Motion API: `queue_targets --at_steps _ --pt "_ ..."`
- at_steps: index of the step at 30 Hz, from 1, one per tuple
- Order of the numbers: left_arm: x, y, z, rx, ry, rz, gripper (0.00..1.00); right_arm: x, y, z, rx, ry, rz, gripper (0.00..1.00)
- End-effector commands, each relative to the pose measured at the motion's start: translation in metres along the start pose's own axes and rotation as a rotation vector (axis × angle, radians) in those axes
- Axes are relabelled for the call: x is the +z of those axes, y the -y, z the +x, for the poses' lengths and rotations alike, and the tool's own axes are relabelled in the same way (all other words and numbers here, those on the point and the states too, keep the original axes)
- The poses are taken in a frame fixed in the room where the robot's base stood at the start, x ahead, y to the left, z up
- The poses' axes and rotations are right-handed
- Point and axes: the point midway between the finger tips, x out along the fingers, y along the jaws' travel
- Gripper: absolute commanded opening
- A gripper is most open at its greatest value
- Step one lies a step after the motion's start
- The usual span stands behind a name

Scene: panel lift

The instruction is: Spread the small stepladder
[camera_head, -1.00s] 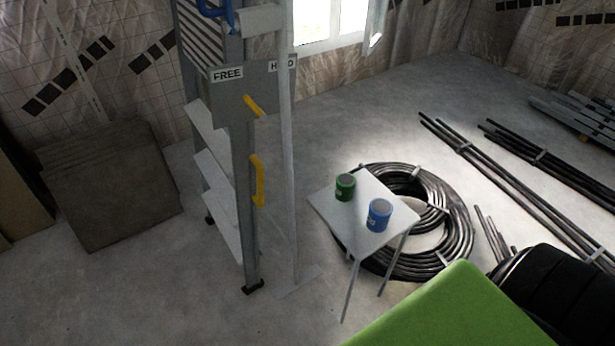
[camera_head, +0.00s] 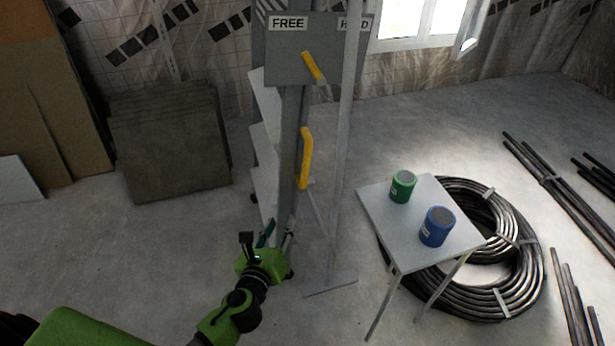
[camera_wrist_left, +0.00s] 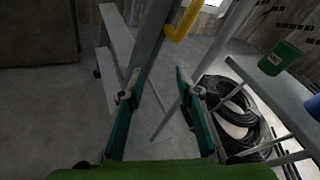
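The stepladder (camera_head: 266,141) stands upright left of centre in the head view, with grey rails, pale steps and a yellow handle (camera_head: 305,158) on its near rail. Its legs look close together, and its foot is partly hidden by my gripper. A grey plate (camera_head: 291,52) marked FREE and HOLD, with a yellow lever (camera_head: 313,67), shows above. My left gripper (camera_head: 277,233) is low by the near rail. In the left wrist view its fingers (camera_wrist_left: 155,92) are spread and empty. The rail (camera_wrist_left: 146,52) rises just beyond them; contact cannot be told. My right gripper is not in view.
A pale pole (camera_head: 344,170) with a flat foot stands close right of the ladder. A small table (camera_head: 377,208) holds a green can (camera_head: 402,186) and a blue can (camera_head: 437,226), beside coiled black hose (camera_head: 520,262). Stacked boards (camera_head: 168,150) lean at the left wall. Floor at left is clear.

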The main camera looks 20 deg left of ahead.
Motion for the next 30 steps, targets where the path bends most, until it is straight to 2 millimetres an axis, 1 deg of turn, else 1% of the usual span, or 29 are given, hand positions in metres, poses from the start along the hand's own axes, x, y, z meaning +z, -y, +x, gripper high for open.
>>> queue_targets --at_steps 1,3,6,7,11,14,19,24,30 --pt "0.02 0.017 0.0 -0.045 0.065 0.131 0.32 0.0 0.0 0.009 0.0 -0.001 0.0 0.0" --pt "0.044 0.035 -0.003 -0.08 0.137 0.283 0.32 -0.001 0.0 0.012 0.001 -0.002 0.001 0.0" --pt "0.065 0.051 -0.008 -0.103 0.204 0.417 0.32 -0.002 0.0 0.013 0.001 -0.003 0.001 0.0" --pt "0.069 0.054 -0.008 -0.106 0.216 0.44 0.32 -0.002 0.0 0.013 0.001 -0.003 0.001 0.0" --pt "0.078 0.061 -0.002 -0.11 0.237 0.48 0.32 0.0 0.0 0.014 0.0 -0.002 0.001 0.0" --pt "0.082 0.064 0.013 -0.11 0.237 0.478 0.32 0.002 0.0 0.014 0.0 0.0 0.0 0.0" --pt "0.089 0.069 0.048 -0.109 0.236 0.475 0.32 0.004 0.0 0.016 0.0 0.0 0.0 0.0" --pt "0.094 0.074 0.083 -0.109 0.234 0.474 0.32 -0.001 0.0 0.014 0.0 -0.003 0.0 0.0" --pt "0.099 0.078 0.112 -0.109 0.233 0.473 0.32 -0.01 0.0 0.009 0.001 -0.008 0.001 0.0"
